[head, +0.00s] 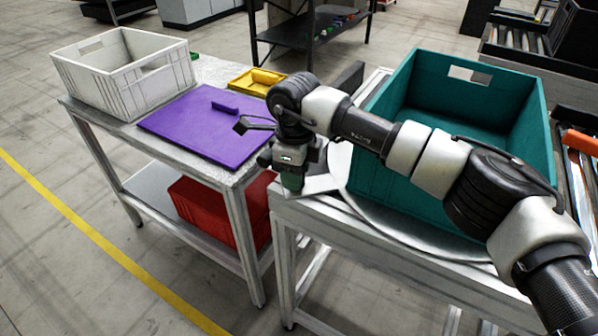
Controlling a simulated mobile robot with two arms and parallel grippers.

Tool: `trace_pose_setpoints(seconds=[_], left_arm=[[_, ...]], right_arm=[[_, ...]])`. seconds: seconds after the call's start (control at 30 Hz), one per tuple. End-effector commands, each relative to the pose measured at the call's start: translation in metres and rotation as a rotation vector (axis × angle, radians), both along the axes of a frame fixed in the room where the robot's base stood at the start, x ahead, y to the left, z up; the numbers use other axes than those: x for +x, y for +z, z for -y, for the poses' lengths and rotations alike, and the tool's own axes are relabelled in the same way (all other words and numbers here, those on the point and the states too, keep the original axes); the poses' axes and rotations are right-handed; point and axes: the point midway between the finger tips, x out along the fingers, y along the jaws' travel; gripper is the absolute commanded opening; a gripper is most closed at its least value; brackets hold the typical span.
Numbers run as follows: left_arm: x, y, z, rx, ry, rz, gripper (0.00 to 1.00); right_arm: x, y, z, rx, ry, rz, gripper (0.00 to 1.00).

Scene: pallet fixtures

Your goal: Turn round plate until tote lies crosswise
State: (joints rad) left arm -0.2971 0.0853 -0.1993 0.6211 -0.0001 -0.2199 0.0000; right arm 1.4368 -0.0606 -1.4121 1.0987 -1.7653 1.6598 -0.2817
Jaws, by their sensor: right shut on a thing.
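A large teal tote (400,190) stands upright and looks empty on the right-hand metal stand. Under it, the grey round plate (375,213) shows as a curved rim along the tote's near side. The tote sits at an angle to the stand's edges. My right arm reaches in from the right across the front of the tote. My right gripper (291,182) points down at the plate's left side, near a pale flat piece. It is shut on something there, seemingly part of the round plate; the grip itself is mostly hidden. My left gripper is not in view.
On the left table stand a white crate (130,85), a purple board (192,135) with a handle, and a yellow tray (245,82). A red bin (195,205) is on its lower shelf. A roller conveyor (572,180) runs at the right. A narrow gap separates table and stand.

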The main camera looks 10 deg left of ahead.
Motion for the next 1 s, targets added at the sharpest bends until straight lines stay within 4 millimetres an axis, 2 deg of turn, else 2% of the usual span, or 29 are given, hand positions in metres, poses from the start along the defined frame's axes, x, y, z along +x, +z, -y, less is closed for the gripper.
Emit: trace_pose_setpoints(seconds=[0.53,0.57,0.6,1.0], left_arm=[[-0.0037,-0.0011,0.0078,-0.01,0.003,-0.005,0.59],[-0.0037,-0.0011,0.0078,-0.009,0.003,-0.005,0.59],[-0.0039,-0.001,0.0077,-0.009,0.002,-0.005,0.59],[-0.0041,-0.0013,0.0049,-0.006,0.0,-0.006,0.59]], right_arm=[[0.0037,0.0026,-0.0012,0.007,-0.013,0.011,0.0],[0.0038,0.0028,-0.0012,0.007,-0.014,0.011,0.42],[0.0038,0.0029,-0.0011,0.007,-0.013,0.011,0.49],[0.0021,0.0006,-0.0011,0.003,-0.009,0.005,0.5]])
